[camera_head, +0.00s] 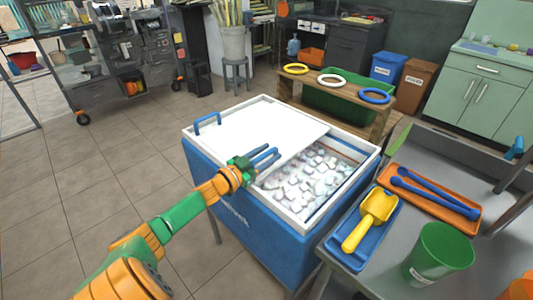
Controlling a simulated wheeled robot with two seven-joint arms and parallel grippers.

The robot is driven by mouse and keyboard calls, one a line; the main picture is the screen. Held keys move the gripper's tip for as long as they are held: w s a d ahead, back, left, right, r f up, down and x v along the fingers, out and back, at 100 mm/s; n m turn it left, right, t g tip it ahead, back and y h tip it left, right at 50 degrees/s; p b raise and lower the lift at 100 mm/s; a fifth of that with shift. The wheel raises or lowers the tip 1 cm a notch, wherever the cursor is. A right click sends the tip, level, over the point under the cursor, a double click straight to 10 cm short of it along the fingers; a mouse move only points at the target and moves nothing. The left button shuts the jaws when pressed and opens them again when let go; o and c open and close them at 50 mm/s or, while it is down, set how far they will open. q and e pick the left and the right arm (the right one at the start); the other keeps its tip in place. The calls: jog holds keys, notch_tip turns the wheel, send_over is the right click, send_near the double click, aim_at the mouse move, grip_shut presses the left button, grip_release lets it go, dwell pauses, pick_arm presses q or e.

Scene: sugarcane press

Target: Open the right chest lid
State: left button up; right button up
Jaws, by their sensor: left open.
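The chest (245,222) is a blue box with a white rim. A white lid panel (250,130) covers its left part, with a blue handle (207,122) near the left end. The right part is uncovered, and ice cubes (308,185) show inside. I cannot tell from this view whether one or two lids lie over the left part. My left gripper (268,156) has blue fingers and is open, over the lid near its front right edge, beside the opening. Whether it touches the lid or a handle there is unclear. My right gripper is not in view.
Right of the chest, a grey metal counter holds a blue tray with a yellow scoop (371,219), an orange tray (465,190) with blue tongs (434,198), and a green cup (438,254). A wooden bench (335,98) with coloured rings stands behind. Tiled floor at left is clear.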

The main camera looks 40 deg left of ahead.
pick_arm(q)
jog(key=shift+s+a+p, duration=0.15)
jog(key=shift+s+p, duration=0.25)
jog(key=shift+s, duration=1.4)
jog(key=shift+s+a+p, duration=0.15)
jog(key=shift+s+p, duration=0.2)
jog(key=shift+s, duration=1.4)
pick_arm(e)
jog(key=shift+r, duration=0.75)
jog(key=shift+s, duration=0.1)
